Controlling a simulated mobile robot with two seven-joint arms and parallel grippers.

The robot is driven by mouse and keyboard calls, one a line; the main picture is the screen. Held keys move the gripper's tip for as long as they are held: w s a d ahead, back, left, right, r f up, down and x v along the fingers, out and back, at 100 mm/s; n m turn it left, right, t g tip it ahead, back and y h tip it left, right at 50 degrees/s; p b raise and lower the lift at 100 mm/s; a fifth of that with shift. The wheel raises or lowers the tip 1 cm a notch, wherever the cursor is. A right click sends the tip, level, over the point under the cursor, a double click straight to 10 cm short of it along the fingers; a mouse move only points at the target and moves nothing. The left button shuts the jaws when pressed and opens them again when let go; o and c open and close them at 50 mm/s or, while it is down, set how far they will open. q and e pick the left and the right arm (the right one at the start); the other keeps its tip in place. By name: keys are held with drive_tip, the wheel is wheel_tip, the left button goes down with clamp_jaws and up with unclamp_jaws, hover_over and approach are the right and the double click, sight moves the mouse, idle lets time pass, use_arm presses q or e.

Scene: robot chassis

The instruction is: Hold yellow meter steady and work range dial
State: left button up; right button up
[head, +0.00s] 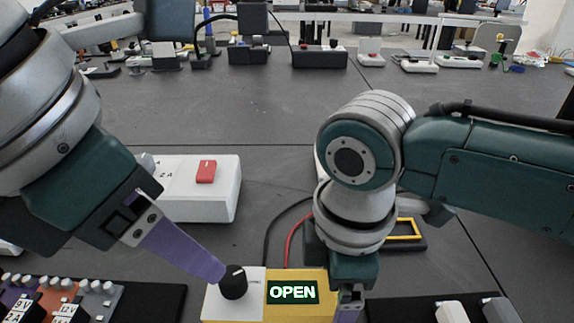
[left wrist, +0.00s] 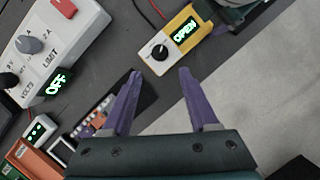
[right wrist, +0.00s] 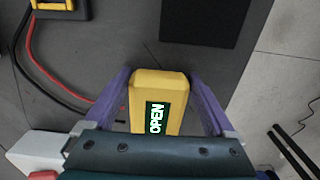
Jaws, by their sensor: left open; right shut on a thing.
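The yellow meter (head: 298,279) lies at the front middle of the bench, its green display reading OPEN. A black range dial (head: 233,283) sits on the white panel at its left end. My right gripper (right wrist: 156,98) is shut on the yellow body, one purple finger along each side. My left gripper (left wrist: 156,75) is open, with its purple fingers pointing at the dial (left wrist: 159,52); in the head view one finger's tip is close to the dial. I cannot tell whether it touches. The meter also shows in the left wrist view (left wrist: 195,15).
A white power box (head: 205,205) with a red switch stands behind the meter. Black and red leads (right wrist: 62,85) run from the meter's back to a yellow-framed item (right wrist: 58,8). A tray of small parts (head: 135,300) is at front left.

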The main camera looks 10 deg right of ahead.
sight(231, 275)
use_arm(q)
drive_tip(key=shift+o, duration=0.4)
drive_tip(key=shift+w+m, duration=0.1)
drive_tip(key=shift+m, duration=0.2)
wheel_tip(231, 275, up, 2)
drive_tip(key=w+d+m+g+y, duration=0.1)
drive_tip(key=m, duration=1.1)
drive_tip(key=w+d+m+g+y, duration=0.2)
drive_tip(key=m, duration=0.9)
drive_tip(key=shift+m, duration=0.3)
wheel_tip(231, 275, down, 12)
drive_tip(key=shift+s+r, duration=0.1)
drive_tip(key=shift+r, duration=0.15)
clamp_jaws()
